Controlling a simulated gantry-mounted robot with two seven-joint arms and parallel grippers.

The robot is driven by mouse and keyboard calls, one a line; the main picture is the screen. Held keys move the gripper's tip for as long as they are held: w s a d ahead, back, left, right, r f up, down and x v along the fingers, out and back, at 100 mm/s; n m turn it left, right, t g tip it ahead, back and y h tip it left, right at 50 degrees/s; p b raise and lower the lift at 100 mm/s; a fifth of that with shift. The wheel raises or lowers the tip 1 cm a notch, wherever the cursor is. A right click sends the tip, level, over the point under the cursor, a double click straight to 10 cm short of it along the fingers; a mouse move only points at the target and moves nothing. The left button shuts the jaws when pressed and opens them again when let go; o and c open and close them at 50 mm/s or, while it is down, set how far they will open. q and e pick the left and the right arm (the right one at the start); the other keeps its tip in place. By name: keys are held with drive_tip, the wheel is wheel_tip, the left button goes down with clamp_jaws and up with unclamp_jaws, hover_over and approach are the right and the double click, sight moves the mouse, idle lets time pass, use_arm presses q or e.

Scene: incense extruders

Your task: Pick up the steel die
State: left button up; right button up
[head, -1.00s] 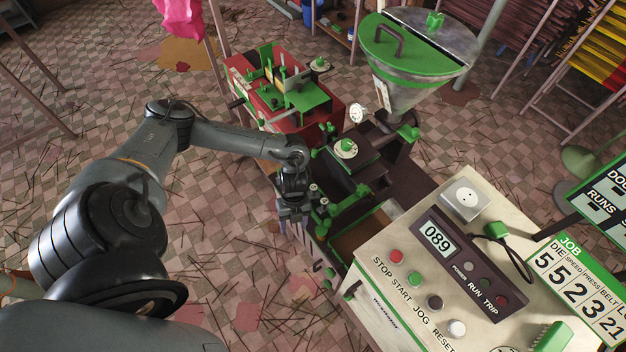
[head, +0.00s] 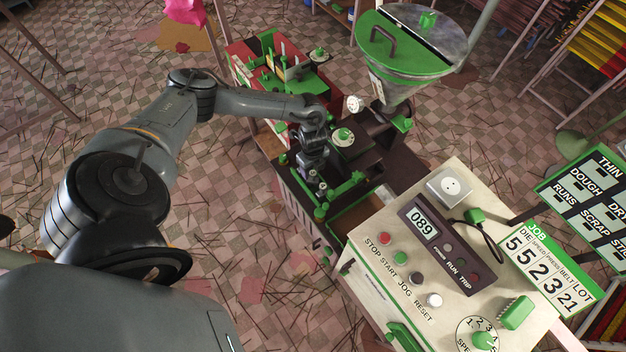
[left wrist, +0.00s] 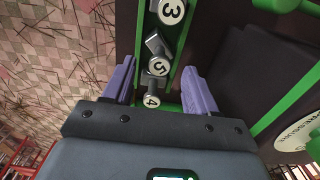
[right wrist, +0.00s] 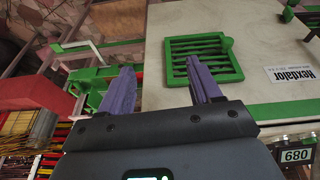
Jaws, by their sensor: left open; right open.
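Several steel dies with white numbered faces lie in a row in a green-edged rack in the left wrist view. They are the die marked 3 (left wrist: 171,11), the die marked 5 (left wrist: 159,65) and the die marked 4 (left wrist: 152,101). My left gripper (left wrist: 159,70) is open, with its purple fingers on either side of the row, around the 5 and 4 dies; contact cannot be told. In the head view my left gripper (head: 317,180) is over the green-edged rack, and its fingers partly hide the dies. My right gripper (right wrist: 160,68) is open and empty, facing a pale cabinet.
The pale control cabinet (head: 375,287) stands right of the rack. The job board (head: 548,270) shows 5 under DIE. A hopper (head: 405,80) and a red-and-green machine (head: 240,70) stand behind. A green vent (right wrist: 203,62) is on the cabinet in the right wrist view.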

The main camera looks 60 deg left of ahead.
sight(313, 173)
use_arm(q)
drive_tip(key=shift+f, duration=2.65)
clamp_jaws()
drive_tip(key=shift+r, duration=0.2)
